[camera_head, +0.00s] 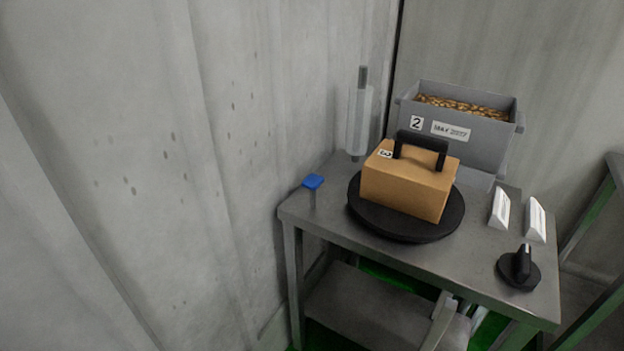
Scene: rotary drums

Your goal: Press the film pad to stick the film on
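A small blue pad (313,181) sits on top of a short grey post at the left corner of the metal table (325,222). It is the only pad-like thing I see, though no label names it as the film pad. A pale upright roll (359,122) with a grey top stands at the back left of the table and may be the film. A brown box (408,184) marked 3, with a black handle on top, rests on a round black turntable (393,229). I cannot make out film on the box. Neither of my grippers is in view.
A grey bin (468,143) marked 2, full of small golden pieces, stands behind the box. Two white wedge-shaped blocks (500,209) and a black round-based knob (519,269) are on the right. A wall borders the left.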

